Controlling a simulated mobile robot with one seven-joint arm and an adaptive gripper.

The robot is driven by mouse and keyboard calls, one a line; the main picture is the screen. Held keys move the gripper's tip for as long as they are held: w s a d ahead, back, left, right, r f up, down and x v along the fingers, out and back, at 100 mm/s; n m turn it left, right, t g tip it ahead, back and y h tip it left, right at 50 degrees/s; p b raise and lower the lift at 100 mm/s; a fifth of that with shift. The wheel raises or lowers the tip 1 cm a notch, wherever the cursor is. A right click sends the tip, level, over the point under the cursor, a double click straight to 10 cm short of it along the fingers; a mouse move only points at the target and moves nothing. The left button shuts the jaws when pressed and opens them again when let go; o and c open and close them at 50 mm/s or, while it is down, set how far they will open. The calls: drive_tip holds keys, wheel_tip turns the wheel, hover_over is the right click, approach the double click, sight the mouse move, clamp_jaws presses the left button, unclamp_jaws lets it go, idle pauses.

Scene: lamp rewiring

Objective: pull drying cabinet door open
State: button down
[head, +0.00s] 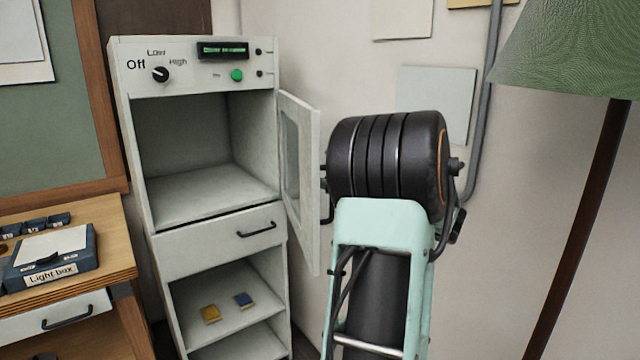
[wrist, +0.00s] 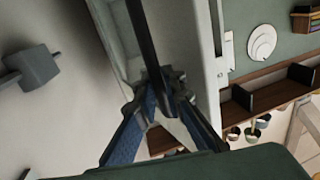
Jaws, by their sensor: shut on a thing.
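The white drying cabinet (head: 197,235) stands at the left-centre in the head view. Its door (head: 306,225), a white frame with a glass pane, is swung wide open on the right side and shows the empty upper compartment (head: 205,190). A dark door handle (head: 329,205) shows in part at the door's outer face beside my arm. In the wrist view my gripper (wrist: 162,90) has its fingertips closed on a dark bar, the door handle (wrist: 143,40). In the head view my arm hides the gripper.
A closed drawer (head: 220,240) and open shelves with a yellow and a blue piece lie below the compartment. A wooden desk with a light box (head: 50,258) stands at left. A green lampshade (head: 565,50) on a dark pole stands at right.

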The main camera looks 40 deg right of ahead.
drive_tip(key=shift+s+d, duration=0.1)
drive_tip(key=shift+d, duration=0.1)
idle(0.3)
drive_tip(key=c, duration=2)
unclamp_jaws()
drive_tip(key=shift+c, duration=0.2)
drive_tip(key=s+d, duration=0.1)
drive_tip(key=s, duration=1.1)
drive_tip(key=shift+d, duration=0.15)
